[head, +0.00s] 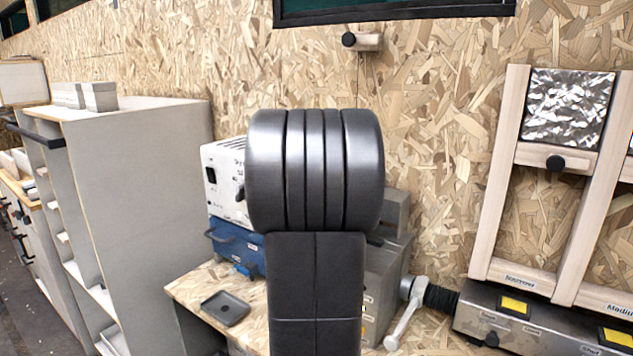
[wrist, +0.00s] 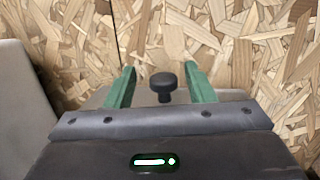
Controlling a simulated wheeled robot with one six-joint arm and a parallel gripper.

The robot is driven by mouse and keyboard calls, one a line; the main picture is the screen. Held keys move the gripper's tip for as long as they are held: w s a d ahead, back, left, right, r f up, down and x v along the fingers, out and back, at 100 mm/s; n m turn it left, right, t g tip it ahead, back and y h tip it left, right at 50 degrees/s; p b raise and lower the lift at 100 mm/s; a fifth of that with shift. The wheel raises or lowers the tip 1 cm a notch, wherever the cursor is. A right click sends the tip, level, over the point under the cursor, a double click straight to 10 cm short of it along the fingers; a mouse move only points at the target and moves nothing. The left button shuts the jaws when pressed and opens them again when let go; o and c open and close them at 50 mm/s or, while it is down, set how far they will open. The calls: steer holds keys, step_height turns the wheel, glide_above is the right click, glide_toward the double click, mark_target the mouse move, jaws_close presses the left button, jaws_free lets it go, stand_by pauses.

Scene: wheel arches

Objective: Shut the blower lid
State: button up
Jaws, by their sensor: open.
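My gripper (wrist: 158,68) is open, with its two green fingers pointing at the chipboard wall. A black round knob (wrist: 164,86) shows between the fingers in the wrist view. I see no contact, and I cannot tell which part the knob belongs to. In the head view my dark arm hides the gripper and much of the bench. A grey metal unit (head: 386,281) stands partly behind my arm and may be the blower. A grey upright part (head: 396,212) shows at its top; I cannot tell whether this is its lid.
A white box (head: 224,177) sits on a blue case (head: 233,243) left of my arm. A dark tray (head: 225,308) lies on the bench. A grey cabinet (head: 160,190) stands left. A black hose (head: 440,298), light lever (head: 404,318) and long metal box (head: 545,325) are right.

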steer(key=shift+w+d+r+g+p, duration=0.15)
steer(key=shift+w+d+g+p, duration=0.3)
steer(key=shift+p, duration=2.4)
steer(key=shift+w+f+g+y+p, duration=0.25)
steer(key=shift+y+p, duration=0.05)
steer(key=shift+p, duration=0.95)
